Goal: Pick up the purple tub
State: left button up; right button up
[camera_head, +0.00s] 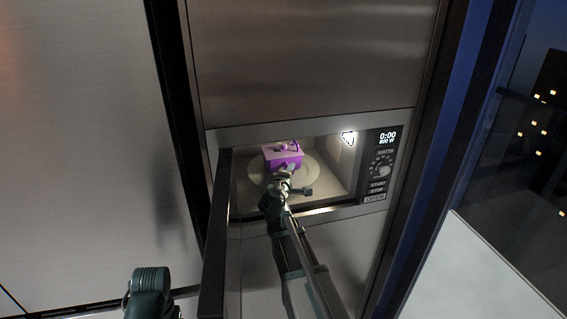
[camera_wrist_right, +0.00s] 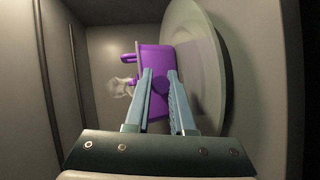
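The purple tub (camera_head: 284,160) stands on the round plate (camera_head: 254,172) inside the open microwave, with small purple parts sticking out near its top. My right gripper (camera_head: 287,171) reaches in through the opening to the near side of the tub. In the right wrist view the tub (camera_wrist_right: 153,58) is right beyond the two fingertips (camera_wrist_right: 160,74), which are apart with purple showing between them. The right gripper looks open; whether a finger touches the tub I cannot tell. Of my left arm only a dark link shows at the lower left of the head view; its gripper is out of view.
The microwave door (camera_head: 217,235) hangs open on the left of my right arm. The cavity walls (camera_wrist_right: 105,45) are close around the gripper. A pale, unclear object (camera_wrist_right: 122,87) is beside the tub in the wrist view. The control panel (camera_head: 380,165) is at the right.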

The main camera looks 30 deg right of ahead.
grip_shut()
dwell(0.9)
pick_arm(q)
jog(key=shift+r, duration=0.1)
pick_arm(e)
jog(key=shift+r, duration=0.1)
